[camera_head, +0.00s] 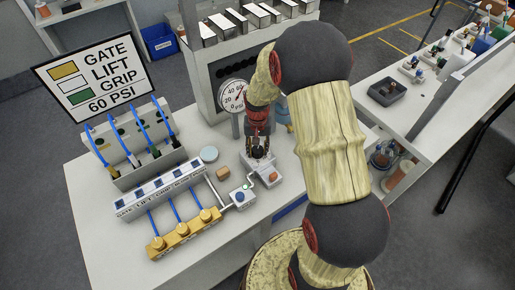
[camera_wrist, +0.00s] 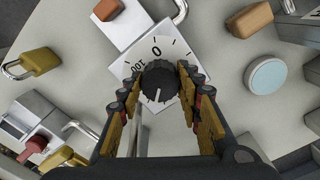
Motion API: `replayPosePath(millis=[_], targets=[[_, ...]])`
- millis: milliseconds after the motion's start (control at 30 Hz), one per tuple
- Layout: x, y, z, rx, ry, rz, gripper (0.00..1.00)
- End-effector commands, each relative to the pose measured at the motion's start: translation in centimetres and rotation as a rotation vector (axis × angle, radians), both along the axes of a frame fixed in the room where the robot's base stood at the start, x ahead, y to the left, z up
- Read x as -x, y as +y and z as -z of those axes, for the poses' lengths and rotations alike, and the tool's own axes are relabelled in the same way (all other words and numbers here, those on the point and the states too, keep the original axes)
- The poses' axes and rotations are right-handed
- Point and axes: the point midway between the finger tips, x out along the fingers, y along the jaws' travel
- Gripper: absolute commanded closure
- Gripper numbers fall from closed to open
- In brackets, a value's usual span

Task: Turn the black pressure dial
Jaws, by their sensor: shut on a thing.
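The black pressure dial (camera_wrist: 160,82) has a ridged rim and a white pointer line. It sits on a white plate marked with 0 and 100 (camera_wrist: 150,45). My gripper (camera_wrist: 158,76) has one finger on each side of the dial and is shut on it. In the head view my gripper (camera_head: 258,148) points down at the table beside the small white block, and the dial is hidden there. The round pressure gauge (camera_head: 233,96) stands behind my gripper; its needle is too small to read. A sign (camera_head: 95,76) reads GATE, LIFT, GRIP, 60 PSI.
A brown block (camera_wrist: 250,20), a round pale disc (camera_wrist: 267,75) and a brass padlock (camera_wrist: 32,64) lie around the dial. The labelled connector rack (camera_head: 165,190) with blue hoses stands to the left. The white table (camera_head: 100,230) is free at its front left.

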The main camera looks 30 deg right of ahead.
Motion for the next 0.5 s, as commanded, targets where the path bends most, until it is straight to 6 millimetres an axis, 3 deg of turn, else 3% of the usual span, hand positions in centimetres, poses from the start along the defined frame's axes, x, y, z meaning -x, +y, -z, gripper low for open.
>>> replayPosePath(millis=[500], targets=[[0.01, -0.01, -0.02, 0.0, 0.0, -0.312, 0.91]])
